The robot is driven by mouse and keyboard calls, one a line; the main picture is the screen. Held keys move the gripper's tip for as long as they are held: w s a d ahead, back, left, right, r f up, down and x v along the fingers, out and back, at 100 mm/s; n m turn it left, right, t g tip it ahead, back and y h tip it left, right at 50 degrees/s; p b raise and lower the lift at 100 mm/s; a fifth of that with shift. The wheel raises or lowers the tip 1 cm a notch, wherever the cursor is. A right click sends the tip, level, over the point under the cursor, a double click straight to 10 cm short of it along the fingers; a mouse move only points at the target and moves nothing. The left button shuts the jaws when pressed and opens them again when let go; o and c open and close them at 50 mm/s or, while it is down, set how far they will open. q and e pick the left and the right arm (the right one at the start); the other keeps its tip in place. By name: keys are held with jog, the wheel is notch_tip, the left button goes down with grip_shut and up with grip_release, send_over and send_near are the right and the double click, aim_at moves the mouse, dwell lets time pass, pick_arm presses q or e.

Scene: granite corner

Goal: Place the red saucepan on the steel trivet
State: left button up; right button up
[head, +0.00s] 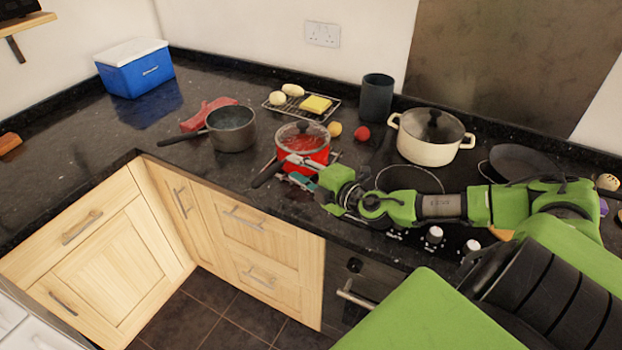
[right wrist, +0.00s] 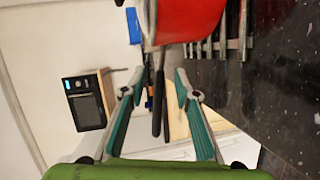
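The red saucepan (head: 316,155) with a glass lid stands on the counter beside the hob; its red side fills the top of the right wrist view (right wrist: 188,20). Its black handle (head: 267,174) points toward the front left. Steel bars of the trivet (right wrist: 243,32) show at the pan's underside in the right wrist view; in the head view only a bit shows at the pan's right. The pan appears to rest on the trivet, but the contact is mostly hidden. My right gripper (head: 291,170) is open, its fingers on either side of the handle with gaps. My left gripper is out of view.
A grey saucepan (head: 232,130) stands left of the red one. Behind is a wire rack (head: 275,108) with food. A cream pot (head: 428,150) and a dark pan (head: 522,163) are at the right. A blue cool box (head: 138,75) sits at the back left. The left counter is largely clear.

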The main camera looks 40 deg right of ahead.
jog(key=shift+b+v, duration=0.45)
jog(key=shift+v, duration=2.2)
